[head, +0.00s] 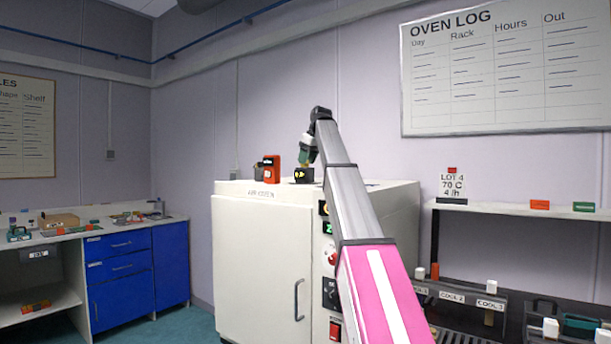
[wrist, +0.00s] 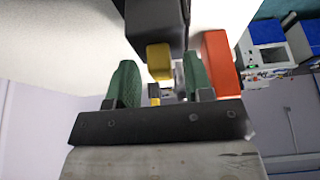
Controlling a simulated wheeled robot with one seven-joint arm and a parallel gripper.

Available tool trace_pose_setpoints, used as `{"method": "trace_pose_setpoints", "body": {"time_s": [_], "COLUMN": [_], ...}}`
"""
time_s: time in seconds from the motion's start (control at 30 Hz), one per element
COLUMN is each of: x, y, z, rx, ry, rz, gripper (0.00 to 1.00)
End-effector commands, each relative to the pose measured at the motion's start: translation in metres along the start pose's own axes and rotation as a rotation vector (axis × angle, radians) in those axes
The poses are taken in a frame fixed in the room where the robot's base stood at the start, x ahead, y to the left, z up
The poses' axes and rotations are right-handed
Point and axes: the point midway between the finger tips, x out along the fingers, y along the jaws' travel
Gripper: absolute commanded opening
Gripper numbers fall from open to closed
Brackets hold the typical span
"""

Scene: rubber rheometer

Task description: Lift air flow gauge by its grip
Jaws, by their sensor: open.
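The air flow gauge appears to be the dark block with yellow parts (head: 303,175) on top of the white oven. In the wrist view its black body (wrist: 157,22) is at the top, with a yellow grip (wrist: 159,62) sticking out toward me. My gripper (head: 305,160) is just above it, fingers pointing down. In the wrist view the green fingers of my gripper (wrist: 158,75) are apart, one on each side of the yellow grip, with visible gaps. Whether the fingertips reach fully past the grip cannot be told.
A red-orange block with a black part (head: 270,170) stands close to the left of the gauge; it also shows beside the right finger in the wrist view (wrist: 220,62). The white oven (head: 262,245) carries both. A shelf (head: 520,211) is at the right.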

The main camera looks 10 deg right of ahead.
Motion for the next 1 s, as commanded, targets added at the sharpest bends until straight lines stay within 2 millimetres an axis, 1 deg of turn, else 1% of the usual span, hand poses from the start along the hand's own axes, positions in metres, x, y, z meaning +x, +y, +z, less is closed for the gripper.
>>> {"method": "trace_pose_setpoints", "body": {"time_s": [0.2,0.27,0.3,0.33,0.37,0.57,1.0], "x": [0.000,0.000,0.000,0.000,0.000,-0.002,-0.027], "y": [0.000,0.000,0.000,0.000,0.000,0.000,0.001], "z": [0.000,0.000,0.000,0.000,0.000,-0.001,-0.012], "rx": [0.000,0.000,0.000,0.000,0.000,0.000,0.000], "ry": [0.000,0.000,0.000,0.000,0.000,0.001,0.000], "rz": [0.000,0.000,0.000,0.000,0.000,0.001,0.000], "gripper": [0.47,0.27,0.14,0.04,0.00,0.00,0.00]}}
